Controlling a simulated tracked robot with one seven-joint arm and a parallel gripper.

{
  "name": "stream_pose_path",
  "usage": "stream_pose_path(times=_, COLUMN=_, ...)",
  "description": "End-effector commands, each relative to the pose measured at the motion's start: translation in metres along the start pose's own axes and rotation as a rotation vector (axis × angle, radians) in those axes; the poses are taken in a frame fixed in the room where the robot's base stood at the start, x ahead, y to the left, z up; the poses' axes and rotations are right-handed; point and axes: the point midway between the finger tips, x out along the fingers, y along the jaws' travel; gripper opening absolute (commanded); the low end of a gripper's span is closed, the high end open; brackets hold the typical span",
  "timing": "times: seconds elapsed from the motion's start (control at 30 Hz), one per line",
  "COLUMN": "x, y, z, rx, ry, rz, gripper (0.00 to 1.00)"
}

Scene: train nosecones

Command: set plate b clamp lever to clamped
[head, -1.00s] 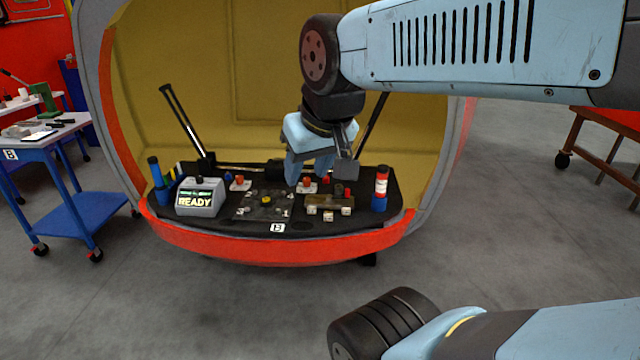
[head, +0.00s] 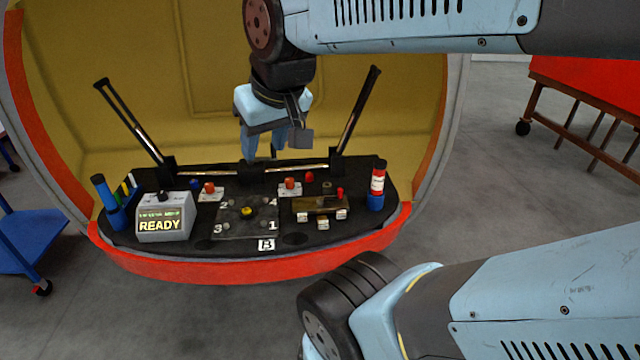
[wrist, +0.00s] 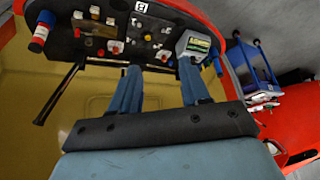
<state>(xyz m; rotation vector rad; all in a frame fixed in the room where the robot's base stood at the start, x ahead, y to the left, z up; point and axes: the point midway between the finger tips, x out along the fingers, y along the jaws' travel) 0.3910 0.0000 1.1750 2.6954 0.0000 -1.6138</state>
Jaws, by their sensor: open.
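A black console with a "B" label (head: 266,245) sits inside the red-rimmed nosecone. On it is a dark square plate (head: 232,226) with corner numbers and a yellow centre knob (head: 246,211). Two red knobs stand on white pads behind it, one at left (head: 209,188) and one at right (head: 290,184). A brownish fixture (head: 315,206) with a small red piece (head: 340,193) is to the right. I cannot tell which part is the clamp lever. My gripper (head: 262,156) is open and empty, pointing down over the console's back edge. Its separated fingers also show in the wrist view (wrist: 160,66).
A grey box reading "READY" (head: 164,218) and a blue cylinder (head: 108,190) are at the console's left. A red-and-white cylinder in a blue holder (head: 377,180) is at right. Two black struts, left (head: 130,122) and right (head: 358,110), rise at the back, flanking my gripper.

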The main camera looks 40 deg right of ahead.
Motion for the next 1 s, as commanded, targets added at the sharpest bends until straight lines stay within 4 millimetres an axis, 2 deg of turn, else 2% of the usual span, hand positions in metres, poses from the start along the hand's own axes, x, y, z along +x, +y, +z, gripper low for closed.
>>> stream_pose_path(times=0.23, x=0.002, y=0.001, z=-0.001, rx=-0.002, ry=-0.01, rz=0.005, gripper=0.46)
stream_pose_path(times=0.37, x=0.013, y=0.009, z=-0.003, rx=-0.018, ry=-0.06, rz=0.033, gripper=0.46)
stream_pose_path(times=1.0, x=0.124, y=0.105, z=-0.016, rx=-0.264, ry=-0.577, rz=0.365, gripper=0.46)
